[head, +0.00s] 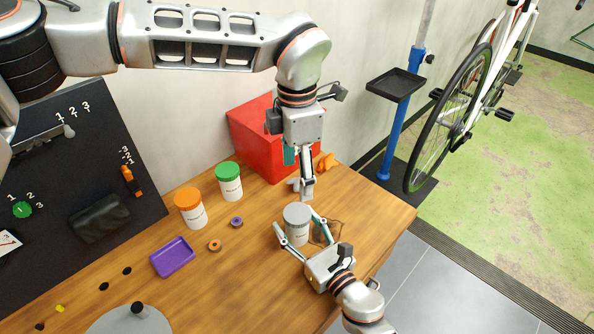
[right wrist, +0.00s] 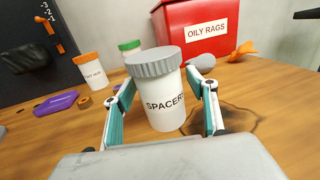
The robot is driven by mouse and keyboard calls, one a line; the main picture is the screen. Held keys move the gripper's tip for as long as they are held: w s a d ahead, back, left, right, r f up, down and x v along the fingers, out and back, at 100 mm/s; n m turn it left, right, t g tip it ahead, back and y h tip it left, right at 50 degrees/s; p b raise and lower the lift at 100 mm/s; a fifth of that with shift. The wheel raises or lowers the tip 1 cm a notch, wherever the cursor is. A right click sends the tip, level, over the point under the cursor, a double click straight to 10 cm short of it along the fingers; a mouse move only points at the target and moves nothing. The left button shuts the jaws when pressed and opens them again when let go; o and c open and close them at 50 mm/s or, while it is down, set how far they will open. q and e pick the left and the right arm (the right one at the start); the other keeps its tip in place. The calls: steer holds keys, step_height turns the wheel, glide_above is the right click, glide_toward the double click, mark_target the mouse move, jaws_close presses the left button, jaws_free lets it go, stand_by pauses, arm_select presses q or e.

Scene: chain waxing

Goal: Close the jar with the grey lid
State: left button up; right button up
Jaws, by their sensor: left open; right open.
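The white jar (head: 297,238) stands upright on the wooden table, labelled "SPACERS" in the right wrist view (right wrist: 165,103). The grey lid (head: 297,211) sits on its mouth and also shows in the right wrist view (right wrist: 153,61); whether it is screwed tight I cannot tell. My right gripper (head: 300,229) is open, with one finger on each side of the jar; in the right wrist view (right wrist: 168,92) gaps show beside the jar. My left gripper (head: 306,190) is open and points down, just above and behind the lid, apparently holding nothing.
A red "OILY RAGS" box (head: 258,137) stands behind. An orange-lidded jar (head: 190,208) and a green-lidded jar (head: 230,182) stand to the left. A purple tray (head: 172,257) and small rings lie nearby. An orange object (head: 326,162) and a dark stain (head: 325,232) are to the right.

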steer(key=shift+s, duration=0.1)
steer(key=v, duration=1.1)
steer(key=shift+s+d, duration=0.2)
steer(key=shift+s, duration=0.15)
